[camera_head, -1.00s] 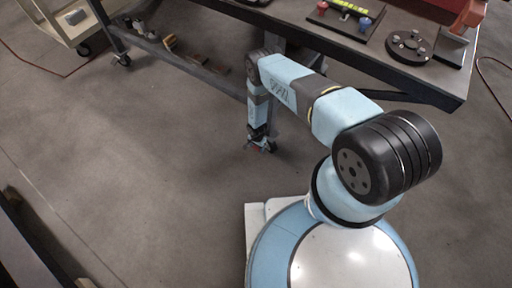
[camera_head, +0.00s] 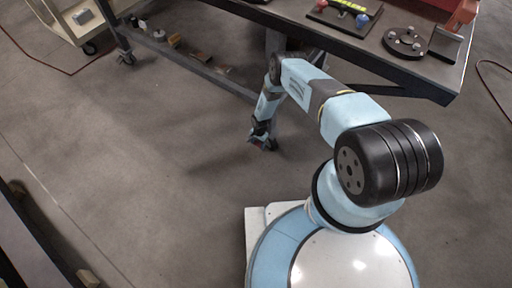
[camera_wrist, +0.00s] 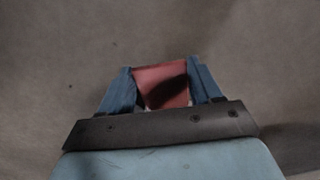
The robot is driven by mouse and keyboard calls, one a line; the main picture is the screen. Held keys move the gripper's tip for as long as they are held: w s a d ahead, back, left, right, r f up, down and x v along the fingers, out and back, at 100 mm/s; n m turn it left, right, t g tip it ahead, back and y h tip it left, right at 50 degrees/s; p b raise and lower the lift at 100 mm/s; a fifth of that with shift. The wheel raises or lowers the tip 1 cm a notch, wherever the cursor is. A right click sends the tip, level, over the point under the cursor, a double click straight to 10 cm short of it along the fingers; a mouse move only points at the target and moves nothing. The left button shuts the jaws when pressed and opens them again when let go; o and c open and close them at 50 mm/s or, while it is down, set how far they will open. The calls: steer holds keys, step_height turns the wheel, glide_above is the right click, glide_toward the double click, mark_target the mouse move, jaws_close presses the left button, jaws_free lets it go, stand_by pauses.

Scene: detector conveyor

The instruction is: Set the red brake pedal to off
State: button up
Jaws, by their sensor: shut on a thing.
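In the wrist view, a red flat piece (camera_wrist: 153,79), which looks like the red brake pedal, sits between the two blue fingers of my gripper (camera_wrist: 163,74). The fingers are shut on its sides, and a dark shadow lies across it. In the head view, my gripper (camera_head: 262,142) is low near the floor, below the front edge of the dark workbench (camera_head: 405,80).
A bench caster (camera_head: 127,57) stands at the upper left, beside a pale cart (camera_head: 68,22). A lower shelf (camera_head: 200,70) with loose parts runs behind my arm. A red cable (camera_head: 40,62) lies on the floor at upper left.

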steer(key=shift+w+d+r, duration=0.2)
steer(key=shift+w+d, duration=0.1)
steer(key=shift+w, duration=0.25)
steer(key=o, duration=1.5)
steer(key=shift+s+a+f, duration=0.1)
steer(key=shift+s+a, duration=0.1)
steer(key=shift+s, duration=0.1)
